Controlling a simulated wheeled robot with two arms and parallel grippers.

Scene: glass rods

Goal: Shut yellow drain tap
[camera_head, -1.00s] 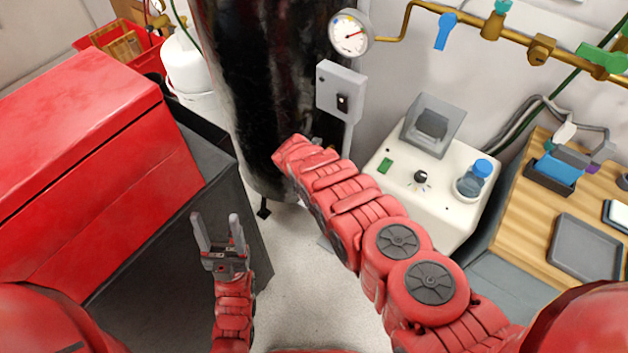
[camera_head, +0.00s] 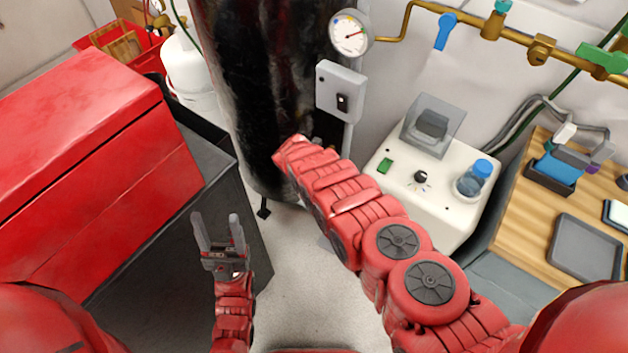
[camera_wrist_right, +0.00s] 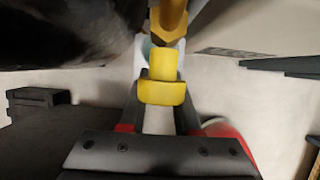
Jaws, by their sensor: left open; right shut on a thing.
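The yellow drain tap (camera_wrist_right: 162,92) shows in the right wrist view, below a brass-coloured fitting (camera_wrist_right: 168,20). My right gripper (camera_wrist_right: 160,108) is shut on the tap's yellow handle, with one finger on each side of it. In the head view my right arm reaches to the foot of the dark tank (camera_head: 262,90), and the arm hides the tap and the right gripper there. My left gripper (camera_head: 218,232) is open and empty, pointing up beside the dark side of the red-topped cabinet.
The red-topped cabinet (camera_head: 90,150) fills the left. A white unit (camera_head: 440,210) and a wooden bench (camera_head: 535,210) stand on the right. A grey switch box (camera_head: 341,88) and a gauge (camera_head: 349,32) are near the tank. Bare floor (camera_head: 305,280) lies between.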

